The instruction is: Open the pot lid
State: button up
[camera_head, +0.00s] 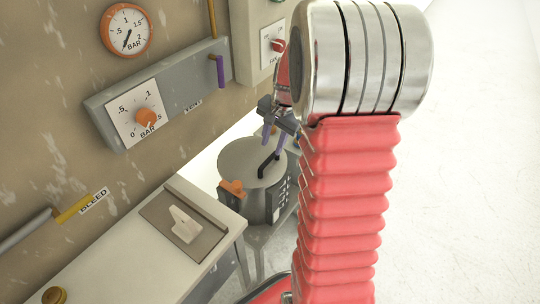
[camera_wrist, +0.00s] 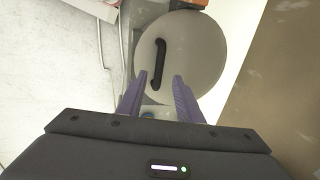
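The pot (camera_head: 246,197) is a grey metal cylinder with a flat round lid (camera_head: 243,166) on top. A black bar handle (camera_head: 268,163) stands on the lid. The lid appears to sit flat on the pot. An orange part (camera_head: 232,187) sits at the pot's rim.
A worn wall carries a round gauge (camera_head: 127,29), an orange knob (camera_head: 146,117), a purple vent lever (camera_head: 220,71) and a yellow bleed handle (camera_head: 80,208). A white counter (camera_head: 150,262) with a switch plate (camera_head: 184,225) stands left of the pot. Open floor (camera_head: 475,190) lies right.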

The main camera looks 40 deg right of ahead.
aim_at(268, 159)
jog(key=f, duration=0.2)
jog(key=w+f, duration=0.1)
jog(key=f, duration=0.4)
jog(key=shift+w+a, duration=0.15)
jog(key=shift+a, duration=0.05)
jog(key=shift+c, duration=0.6)
grip_shut()
jog(key=shift+w, duration=0.1)
